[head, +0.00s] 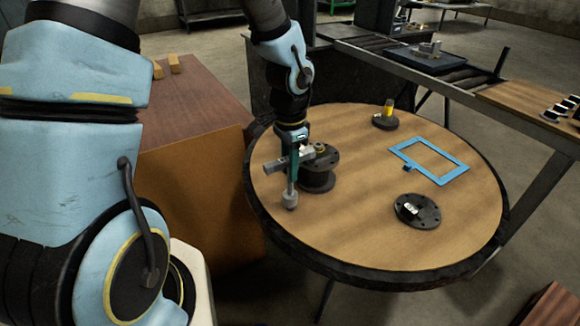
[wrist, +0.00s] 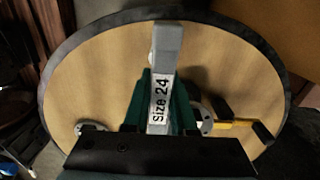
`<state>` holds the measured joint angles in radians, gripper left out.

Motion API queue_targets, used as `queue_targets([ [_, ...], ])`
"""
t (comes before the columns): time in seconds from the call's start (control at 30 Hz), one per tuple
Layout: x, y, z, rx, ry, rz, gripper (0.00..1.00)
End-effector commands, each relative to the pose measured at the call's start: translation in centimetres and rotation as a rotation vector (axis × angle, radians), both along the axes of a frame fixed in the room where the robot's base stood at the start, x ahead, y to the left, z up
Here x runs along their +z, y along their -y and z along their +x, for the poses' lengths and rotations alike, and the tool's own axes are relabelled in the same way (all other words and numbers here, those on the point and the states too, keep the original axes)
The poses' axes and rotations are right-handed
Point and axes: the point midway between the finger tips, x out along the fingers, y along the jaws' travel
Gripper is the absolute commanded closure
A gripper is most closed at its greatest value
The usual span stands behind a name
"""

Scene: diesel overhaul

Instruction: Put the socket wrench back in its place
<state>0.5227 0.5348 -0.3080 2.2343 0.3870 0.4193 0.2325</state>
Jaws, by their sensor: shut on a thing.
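The socket wrench (wrist: 165,45) is a grey bar with a white "Size 24" label, seen in the wrist view. My gripper (wrist: 160,105) is shut on it, with a green finger on each side. In the head view, my gripper (head: 293,170) is above the left part of the round table, and a grey end of the wrench (head: 290,200) shows below the fingers. Whether that end touches the table I cannot tell. A blue rectangular frame (head: 455,158) lies flat on the right side of the table; its inside shows bare wood.
A dark spool-shaped part (head: 318,180) stands close behind my gripper. A dark flanged disc (head: 417,211) lies at front right, and another (head: 385,122) with a yellow piece stands at the back. The round table (head: 350,235) is clear at the front. A brown cabinet (head: 200,190) stands left.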

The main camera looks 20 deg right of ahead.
Motion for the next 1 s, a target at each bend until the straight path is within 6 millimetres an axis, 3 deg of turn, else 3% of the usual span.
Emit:
queue_targets([
  [0.57,-2.2,0.0,0.0,-0.001,0.001,-0.001,1.0],
  [0.6,-2.1,0.0,0.0,0.0,0.001,-0.001,0.72],
  [0.87,-2.1,0.0,0.0,0.0,0.0,0.0,0.43],
  [1.0,-2.1,0.0,0.0,0.0,0.0,0.0,0.41],
])
